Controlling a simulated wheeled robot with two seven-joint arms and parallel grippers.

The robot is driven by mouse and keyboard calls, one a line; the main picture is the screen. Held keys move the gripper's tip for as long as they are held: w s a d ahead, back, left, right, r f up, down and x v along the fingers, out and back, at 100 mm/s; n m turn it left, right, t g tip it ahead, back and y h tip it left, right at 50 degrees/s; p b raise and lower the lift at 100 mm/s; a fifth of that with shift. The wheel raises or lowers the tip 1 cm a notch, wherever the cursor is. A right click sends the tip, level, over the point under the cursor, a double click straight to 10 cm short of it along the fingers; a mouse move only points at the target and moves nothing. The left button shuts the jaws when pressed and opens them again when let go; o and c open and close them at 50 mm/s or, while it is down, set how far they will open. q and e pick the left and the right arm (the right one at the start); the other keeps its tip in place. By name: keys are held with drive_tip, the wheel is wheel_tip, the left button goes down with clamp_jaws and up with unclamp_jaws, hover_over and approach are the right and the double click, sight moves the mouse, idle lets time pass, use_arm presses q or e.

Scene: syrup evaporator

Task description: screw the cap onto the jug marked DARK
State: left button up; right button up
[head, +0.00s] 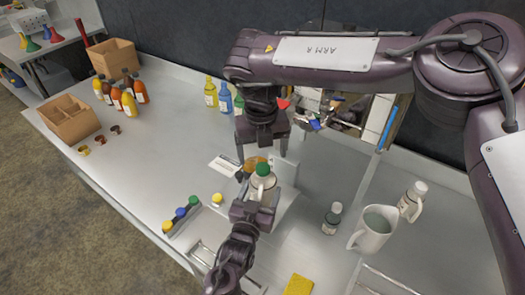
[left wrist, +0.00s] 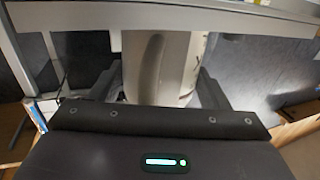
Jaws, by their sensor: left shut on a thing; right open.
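A pale jug (head: 262,186) with a green cap (head: 263,170) on its top stands upright at the middle of the bench in the head view. My left gripper (head: 254,208) is shut on this jug from the near side. The left wrist view shows the pale jug (left wrist: 185,70) and its handle between the fingers. No marking on it is readable. My right gripper (head: 262,150) is open just above and behind the green cap, apart from it. An amber round thing (head: 253,163) sits close behind the jug, partly hidden.
A small rack (head: 181,217) holds yellow, blue and green caps, with a yellow cap (head: 217,198) nearby. A small bottle (head: 332,219), a pitcher (head: 373,230) and a white-capped jug (head: 412,202) stand right. A yellow sponge (head: 298,285) lies in front.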

wheel_tip(320, 180, up, 12)
drive_tip(key=shift+s+f, duration=0.15)
drive_tip(key=shift+s, duration=0.25)
drive_tip(key=shift+a, duration=0.1)
use_arm(q)
drive_tip(key=o, duration=1.9)
drive_tip(key=shift+o, duration=0.2)
drive_tip(key=v, duration=0.7)
drive_tip(key=shift+s+a+b, duration=0.2)
drive_tip(key=shift+s+b, duration=0.15)
use_arm(e)
drive_tip(key=shift+f, duration=0.4)
